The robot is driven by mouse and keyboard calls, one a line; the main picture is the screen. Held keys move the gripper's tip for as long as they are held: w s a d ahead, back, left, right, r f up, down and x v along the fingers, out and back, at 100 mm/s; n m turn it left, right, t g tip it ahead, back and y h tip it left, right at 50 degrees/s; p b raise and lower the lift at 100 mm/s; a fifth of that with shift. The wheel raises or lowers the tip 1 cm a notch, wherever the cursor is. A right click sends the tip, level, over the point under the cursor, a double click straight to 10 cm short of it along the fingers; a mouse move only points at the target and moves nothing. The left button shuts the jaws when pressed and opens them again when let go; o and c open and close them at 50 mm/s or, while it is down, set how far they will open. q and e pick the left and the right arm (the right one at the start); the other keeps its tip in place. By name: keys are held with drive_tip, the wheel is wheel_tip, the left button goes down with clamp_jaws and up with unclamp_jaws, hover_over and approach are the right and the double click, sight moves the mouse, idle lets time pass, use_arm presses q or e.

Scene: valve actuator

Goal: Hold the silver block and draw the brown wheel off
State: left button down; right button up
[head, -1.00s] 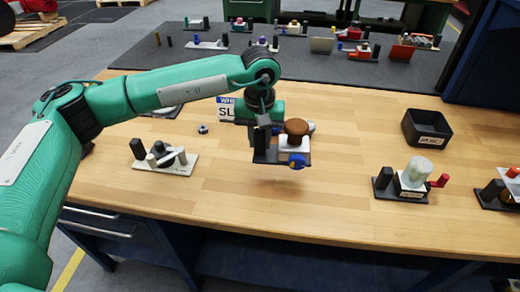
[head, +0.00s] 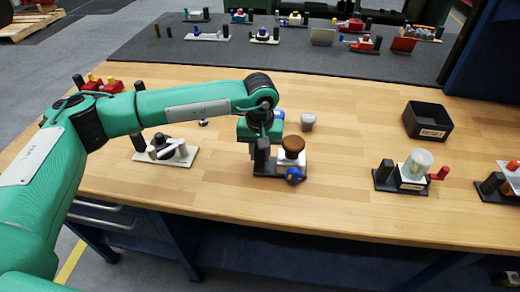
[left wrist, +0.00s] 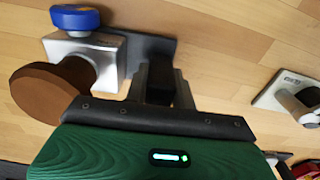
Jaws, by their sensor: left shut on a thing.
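The brown wheel (head: 292,144) sits on top of the silver block (head: 287,159), with a blue knob (head: 294,175) on its near side. The block stands on a dark base plate (head: 268,173) beside a black post (head: 262,155). My left gripper (head: 262,141) is shut on the black post, not on the block or the wheel. In the left wrist view, the fingers (left wrist: 165,85) close around the post, beside the silver block (left wrist: 107,58); the brown wheel (left wrist: 35,90) is left of them. My right gripper is not in view.
A black bin (head: 427,121) stands at the right. A fixture with a pale cylinder (head: 418,162) is nearer the front. A white-based fixture (head: 180,153) is left of my gripper, and a small grey-white object (head: 308,121) lies behind.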

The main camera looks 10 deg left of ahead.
use_arm(q)
drive_tip(key=shift+s+f, duration=0.1)
drive_tip(key=shift+f, duration=0.4)
idle(1.1)
drive_tip(key=shift+r, duration=0.35)
idle(1.7)
drive_tip(key=c, duration=1.1)
unclamp_jaws()
wheel_tip(320, 180, up, 12)
